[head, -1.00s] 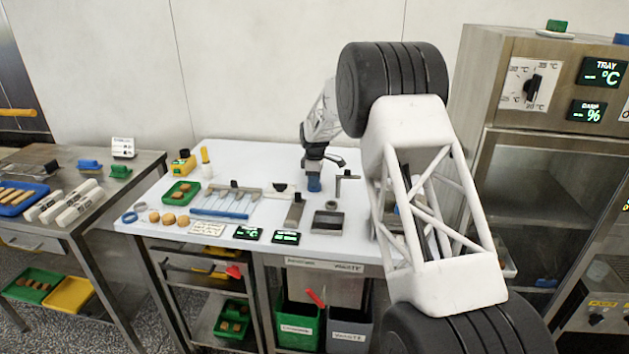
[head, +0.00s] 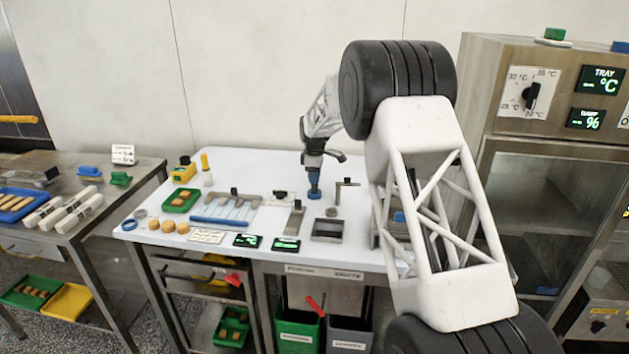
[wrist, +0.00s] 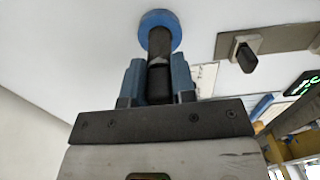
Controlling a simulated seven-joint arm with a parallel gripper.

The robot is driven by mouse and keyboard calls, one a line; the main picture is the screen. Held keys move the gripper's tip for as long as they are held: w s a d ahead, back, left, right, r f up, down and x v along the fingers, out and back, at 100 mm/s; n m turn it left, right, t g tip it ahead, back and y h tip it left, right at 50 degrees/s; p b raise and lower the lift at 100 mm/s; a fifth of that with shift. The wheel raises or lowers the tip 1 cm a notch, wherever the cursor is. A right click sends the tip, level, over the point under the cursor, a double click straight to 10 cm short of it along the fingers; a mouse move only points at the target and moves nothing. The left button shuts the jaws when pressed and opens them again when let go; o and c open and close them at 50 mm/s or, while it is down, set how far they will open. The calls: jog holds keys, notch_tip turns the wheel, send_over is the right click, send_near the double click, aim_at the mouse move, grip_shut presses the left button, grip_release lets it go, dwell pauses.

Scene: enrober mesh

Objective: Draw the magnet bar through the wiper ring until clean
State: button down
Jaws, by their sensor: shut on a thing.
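My gripper (head: 314,168) stands above the white table in the head view, pointing down. In the wrist view its blue fingertips (wrist: 157,80) are shut on a dark upright bar (wrist: 160,45), which appears to be the magnet bar. A blue round piece (wrist: 160,22) surrounds or caps the bar's far end; it also shows below my gripper in the head view (head: 314,194). I cannot tell whether this piece is the wiper ring or whether it rests on the table. Another blue ring (head: 129,225) lies at the table's left front edge. Residue on the bar is too small to tell.
A bent metal piece (head: 343,190) and a square dark frame (head: 327,230) stand right of my gripper. A metal block (head: 296,218) is in front. A green tray (head: 181,200) and a yellow-topped bottle (head: 206,168) are at left. Displays (head: 286,244) line the front edge.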

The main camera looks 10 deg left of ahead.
jog(key=shift+r, duration=3.35)
